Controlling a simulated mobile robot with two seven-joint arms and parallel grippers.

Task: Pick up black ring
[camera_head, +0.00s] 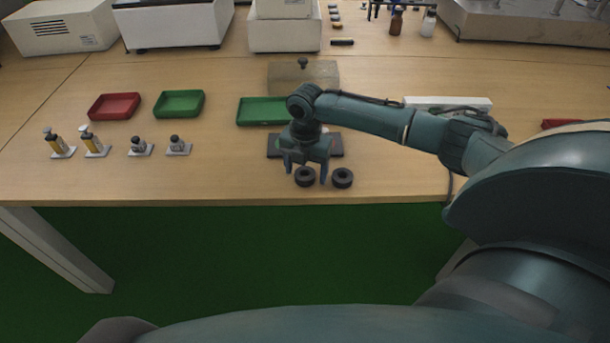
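Two black rings lie side by side near the table's front edge, a left ring (305,177) and a right ring (342,178). My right gripper (306,176) reaches in from the right and points down at the left ring. Its two fingers are spread apart, one on each side of that ring as seen from here. I cannot tell whether the fingers touch the ring or how far above the table they are. The right ring is just right of the fingers. My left gripper is not in view.
A dark flat plate (336,146) lies behind the gripper. Green trays (180,104) and a red tray (113,106) stand to the left, with small bottles (95,142) on cards before them. White machines (172,24) line the back. The table front left of the rings is clear.

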